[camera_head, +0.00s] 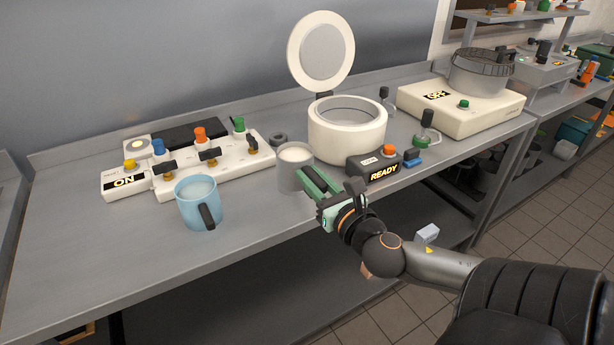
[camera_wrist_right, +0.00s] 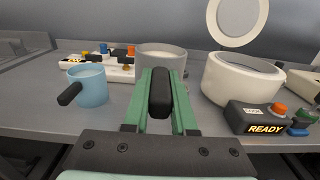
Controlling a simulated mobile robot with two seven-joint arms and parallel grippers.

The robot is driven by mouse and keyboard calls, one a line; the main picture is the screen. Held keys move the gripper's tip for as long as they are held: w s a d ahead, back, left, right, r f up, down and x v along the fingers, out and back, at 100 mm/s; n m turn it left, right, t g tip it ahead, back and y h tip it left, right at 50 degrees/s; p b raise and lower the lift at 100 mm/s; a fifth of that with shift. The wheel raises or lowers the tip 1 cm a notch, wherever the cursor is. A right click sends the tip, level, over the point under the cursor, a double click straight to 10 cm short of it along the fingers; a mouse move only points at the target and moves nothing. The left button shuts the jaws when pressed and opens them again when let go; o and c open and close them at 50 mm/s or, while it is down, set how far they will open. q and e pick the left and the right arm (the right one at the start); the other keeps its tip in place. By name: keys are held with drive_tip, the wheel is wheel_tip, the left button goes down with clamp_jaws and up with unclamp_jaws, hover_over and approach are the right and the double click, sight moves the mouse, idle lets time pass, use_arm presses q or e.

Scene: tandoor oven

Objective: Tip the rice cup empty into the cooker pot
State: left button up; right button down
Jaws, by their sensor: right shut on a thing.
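The grey cup (camera_head: 296,176) holds white contents that look like rice and stands upright, at or just above the counter; I cannot tell whether it touches. My right gripper (camera_head: 314,184) is shut on its black handle. In the right wrist view the green fingers close around the handle (camera_wrist_right: 160,92), with the grey cup (camera_wrist_right: 172,57) just beyond. The white cooker pot (camera_head: 347,140) is right of the cup, apart from it, with its round lid (camera_head: 320,50) raised open. The pot's inside bottom is hidden. My left gripper is not in view.
A blue mug (camera_head: 198,205) with pale contents stands left of the grey cup. A white power strip (camera_head: 215,164) with coloured plugs lies behind it. A black box reading READY (camera_head: 375,168) sits in front of the pot. A white stove (camera_head: 462,106) stands to the right.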

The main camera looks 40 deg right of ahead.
drive_tip(key=shift+r, duration=0.15)
wheel_tip(320, 180, up, 2)
drive_tip(key=p, duration=0.3)
drive_tip(key=shift+r, duration=0.95)
drive_tip(key=shift+a+f, duration=0.15)
drive_tip(key=shift+f, duration=0.05)
drive_tip(key=a+f+n+y, duration=0.1)
drive_tip(key=a+f+y, duration=0.1)
drive_tip(key=a, duration=0.7)
drive_tip(key=a+f+n+y, duration=0.1)
drive_tip(key=a+f+y, duration=0.1)
drive_tip(key=a, duration=0.6)
drive_tip(key=shift+s+a+f+n+t, duration=0.2)
drive_tip(key=shift+s+a+n+t, duration=0.1)
drive_tip(key=shift+s+a+n, duration=0.1)
